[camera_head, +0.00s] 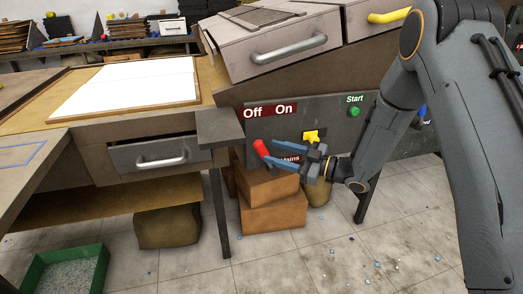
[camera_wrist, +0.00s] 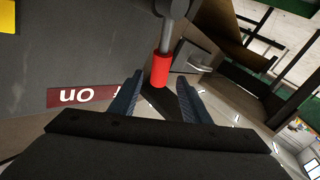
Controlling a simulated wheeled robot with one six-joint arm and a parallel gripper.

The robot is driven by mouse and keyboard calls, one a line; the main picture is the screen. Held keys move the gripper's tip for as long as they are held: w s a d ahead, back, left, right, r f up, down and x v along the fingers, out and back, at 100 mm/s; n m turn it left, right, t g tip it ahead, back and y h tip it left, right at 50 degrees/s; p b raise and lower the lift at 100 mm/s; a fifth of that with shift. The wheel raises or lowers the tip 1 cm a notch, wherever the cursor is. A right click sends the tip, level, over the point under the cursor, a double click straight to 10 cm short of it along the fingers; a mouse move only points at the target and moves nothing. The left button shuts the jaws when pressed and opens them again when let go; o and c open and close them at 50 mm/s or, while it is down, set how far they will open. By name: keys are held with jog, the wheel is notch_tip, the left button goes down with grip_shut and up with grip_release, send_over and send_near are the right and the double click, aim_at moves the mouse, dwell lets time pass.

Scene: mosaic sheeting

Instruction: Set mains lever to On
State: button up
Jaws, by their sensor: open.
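The mains lever has a red grip (camera_head: 261,148) and sticks out of the grey panel below the red Off/On sign (camera_head: 270,110). The grip leans to the left, beneath the word Off. My gripper (camera_head: 283,152) is open, with its blue fingers just right of the red grip in the head view. In the wrist view the red grip (camera_wrist: 160,68) hangs from a grey shaft (camera_wrist: 166,35), at the gap between my two fingertips (camera_wrist: 158,88). The fingers stand to either side of it, with no clear contact. In the head view my fingers partly hide the Mains label.
A yellow knob (camera_head: 313,136) sits on the panel just above my gripper. A green Start button (camera_head: 354,111) is farther right. The cabinet drawer with a handle (camera_head: 162,160) stands left of the lever. Cardboard boxes (camera_head: 273,217) lie on the floor below.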

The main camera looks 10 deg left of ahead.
aim_at(265, 149)
jog(key=shift+x, duration=2.8)
grip_shut()
